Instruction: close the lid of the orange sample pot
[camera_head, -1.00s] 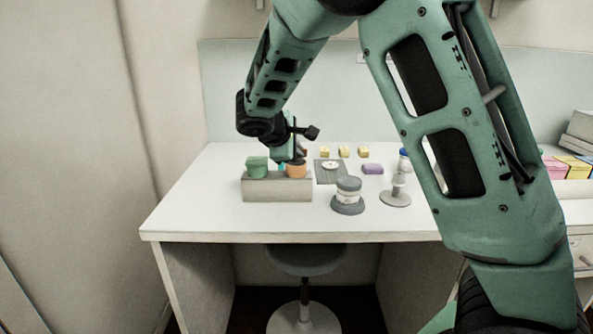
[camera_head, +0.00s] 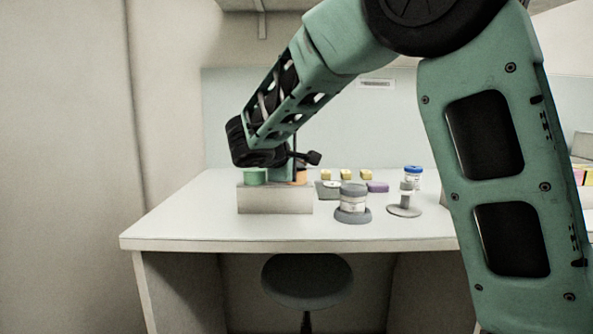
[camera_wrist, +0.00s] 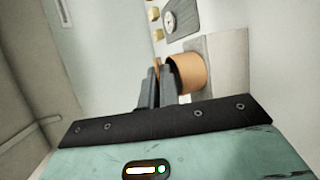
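The orange sample pot (camera_head: 301,177) sits at the right end of a grey block (camera_head: 275,202), partly hidden by my gripper in the head view. In the wrist view the orange pot (camera_wrist: 189,73) is just right of my fingertips. A thin orange piece (camera_wrist: 156,66) shows at the left by the fingertips; it may be the raised lid. My gripper (camera_wrist: 160,76) has its two dark fingers close together and looks shut. I cannot tell whether the fingers touch the pot or the lid.
A grey-lidded jar (camera_head: 353,199), a small stand (camera_head: 404,206), a purple block (camera_head: 377,187) and yellow blocks (camera_head: 345,174) stand to the right. The white desk's (camera_head: 190,222) left front is clear.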

